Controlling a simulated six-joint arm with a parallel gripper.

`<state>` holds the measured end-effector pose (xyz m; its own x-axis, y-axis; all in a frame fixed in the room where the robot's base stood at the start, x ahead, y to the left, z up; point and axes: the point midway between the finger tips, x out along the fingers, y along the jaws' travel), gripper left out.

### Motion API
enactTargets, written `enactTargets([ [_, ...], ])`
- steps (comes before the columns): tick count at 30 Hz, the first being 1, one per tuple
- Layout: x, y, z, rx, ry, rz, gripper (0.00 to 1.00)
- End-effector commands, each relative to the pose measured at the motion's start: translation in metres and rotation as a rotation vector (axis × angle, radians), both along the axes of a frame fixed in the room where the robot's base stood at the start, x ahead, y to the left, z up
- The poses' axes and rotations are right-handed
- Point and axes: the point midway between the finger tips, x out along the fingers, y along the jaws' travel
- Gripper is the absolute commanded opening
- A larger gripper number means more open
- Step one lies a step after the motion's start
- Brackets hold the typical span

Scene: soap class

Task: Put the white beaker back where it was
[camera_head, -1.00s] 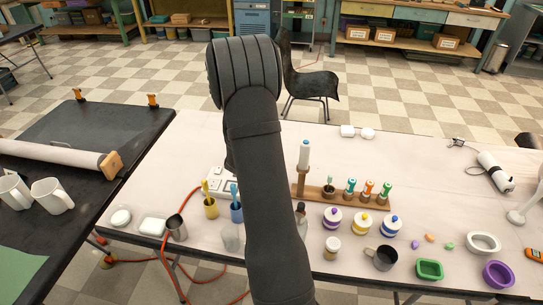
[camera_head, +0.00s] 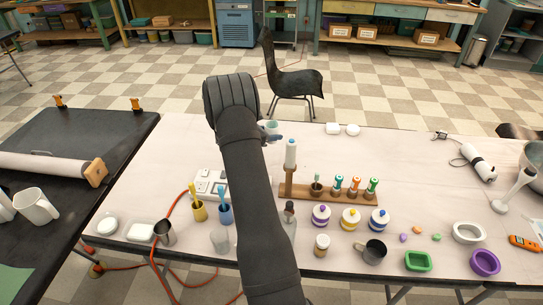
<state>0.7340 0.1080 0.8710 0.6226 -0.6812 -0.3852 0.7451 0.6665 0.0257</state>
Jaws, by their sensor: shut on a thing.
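The white beaker (camera_head: 270,126) shows just right of my arm's wrist, near the back of the white table. It looks pale, with a greenish inside, and is partly hidden by my arm. My gripper (camera_head: 272,138) is mostly hidden behind my wrist; a small dark part of it shows at the beaker. It is shut on the beaker. I cannot tell whether the beaker touches the table.
A wooden rack (camera_head: 330,191) with a tall white-topped post and several coloured brushes stands right of my arm. Striped jars (camera_head: 350,219) stand in front of it. A yellow cup (camera_head: 199,211) and blue cup (camera_head: 225,214) stand left.

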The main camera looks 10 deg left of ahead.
Motion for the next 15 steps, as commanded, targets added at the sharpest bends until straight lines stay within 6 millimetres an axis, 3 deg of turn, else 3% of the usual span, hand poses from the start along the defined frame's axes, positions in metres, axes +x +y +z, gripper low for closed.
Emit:
enactTargets([
  [6,0.000,0.000,-0.041,-0.002,0.003,-0.001,0.21],
  [15,0.000,0.000,-0.066,0.000,0.001,0.000,0.21],
])
